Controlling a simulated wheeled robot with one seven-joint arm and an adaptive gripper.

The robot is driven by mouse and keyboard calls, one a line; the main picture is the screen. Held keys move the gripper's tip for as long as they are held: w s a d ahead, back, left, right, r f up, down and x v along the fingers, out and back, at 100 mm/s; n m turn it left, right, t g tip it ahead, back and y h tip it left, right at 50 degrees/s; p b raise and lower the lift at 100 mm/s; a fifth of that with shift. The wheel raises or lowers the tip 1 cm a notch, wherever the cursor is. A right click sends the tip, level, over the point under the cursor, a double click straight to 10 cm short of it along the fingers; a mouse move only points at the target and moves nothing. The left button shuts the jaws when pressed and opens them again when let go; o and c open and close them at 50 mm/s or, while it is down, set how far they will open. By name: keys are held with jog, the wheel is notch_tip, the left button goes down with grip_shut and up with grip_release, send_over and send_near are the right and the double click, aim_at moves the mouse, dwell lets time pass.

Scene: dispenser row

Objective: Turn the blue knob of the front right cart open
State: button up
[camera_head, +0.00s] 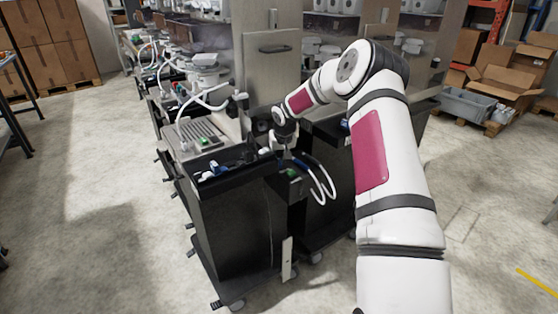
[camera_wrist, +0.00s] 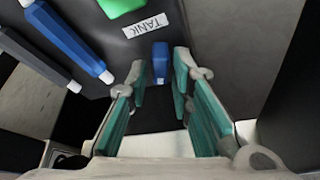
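The black front cart (camera_head: 235,230) stands in the middle of the head view. My gripper (camera_head: 284,153) is at the upper right side of this cart, pointing down. In the wrist view, the blue knob (camera_wrist: 160,62) sits on a dark panel near a white label reading TANK (camera_wrist: 146,25). My gripper (camera_wrist: 159,68) is open, with one teal-padded finger on each side of the knob. Narrow gaps seem to show between the knob and the fingers. In the head view, my gripper and arm hide the knob.
A green part (camera_wrist: 119,6) lies beside the label. More carts stand behind. Open floor (camera_head: 90,220) lies at left.

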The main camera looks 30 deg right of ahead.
jog(key=shift+w+f, duration=0.15)
jog(key=shift+f, duration=0.2)
jog(key=shift+c, duration=0.2)
grip_shut()
jog(key=shift+d+n, duration=0.1)
jog(key=shift+n, duration=0.2)
jog(key=shift+n+y+b, duration=0.4)
jog(key=shift+n+y, duration=0.5)
jog(key=shift+n, duration=1.1)
